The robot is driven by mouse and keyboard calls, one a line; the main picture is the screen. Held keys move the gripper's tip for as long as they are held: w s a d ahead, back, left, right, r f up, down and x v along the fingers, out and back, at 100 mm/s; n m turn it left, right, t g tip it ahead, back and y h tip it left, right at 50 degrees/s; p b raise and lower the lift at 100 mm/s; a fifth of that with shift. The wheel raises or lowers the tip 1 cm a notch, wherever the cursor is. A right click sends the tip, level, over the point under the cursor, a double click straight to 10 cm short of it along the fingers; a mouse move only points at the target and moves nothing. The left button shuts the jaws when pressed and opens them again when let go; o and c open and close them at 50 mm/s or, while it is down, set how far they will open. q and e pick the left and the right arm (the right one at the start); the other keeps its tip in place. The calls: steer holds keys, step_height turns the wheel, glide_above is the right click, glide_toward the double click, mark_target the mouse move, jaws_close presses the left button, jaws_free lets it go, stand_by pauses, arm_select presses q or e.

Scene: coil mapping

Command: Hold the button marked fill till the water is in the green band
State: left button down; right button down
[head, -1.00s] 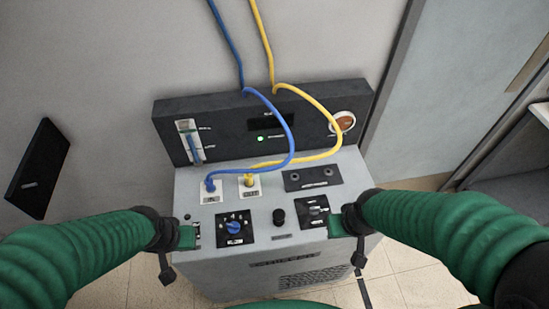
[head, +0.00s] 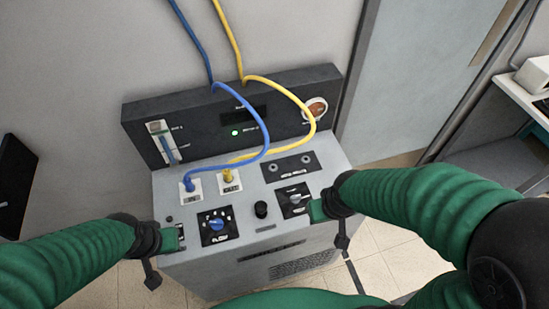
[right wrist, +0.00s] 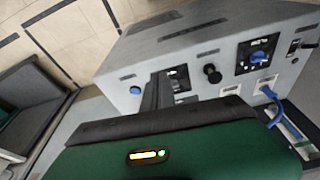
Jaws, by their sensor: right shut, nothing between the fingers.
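The grey machine (head: 240,262) stands in front of me with a black back panel. A small dark round button (head: 169,219) sits near the left edge of the top; I cannot read a fill mark. A blue round button (right wrist: 135,90) shows beside the switch plate in the right wrist view. My left gripper (head: 174,239) is at the machine's left front edge, its jaws unclear. My right gripper (head: 316,211) is shut and empty beside the switch plate (head: 293,199).
A blue hose (head: 265,133) and a yellow hose (head: 313,125) arch over the top into two sockets. A blue dial (head: 216,225) and a black knob (head: 261,209) sit between my grippers. A desk stands at the far right. Tiled floor (head: 385,255) is open at the right.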

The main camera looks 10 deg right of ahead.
steer(key=w+d+f+n+t+p, duration=0.2)
steer(key=w+d+n+t+p, duration=0.3)
steer(key=w+d, duration=0.6)
steer(key=w+f+n+y+b, duration=0.1)
steer(key=f+n, duration=0.1)
steer(key=f, duration=0.2)
steer(key=w+f+n+b, duration=0.1)
steer(key=f+n+b, duration=0.1)
steer(key=f, duration=0.2)
steer(key=w+d+f+n+t+y+b, duration=0.1)
steer(key=w+f+n+b, duration=0.1)
steer(key=f+n, duration=0.1)
steer(key=shift+f+y, duration=0.3)
steer(key=shift+f, duration=0.4)
steer(key=shift+f+b, duration=0.35)
steer(key=shift+b, duration=0.15)
steer(key=shift+r, duration=0.1)
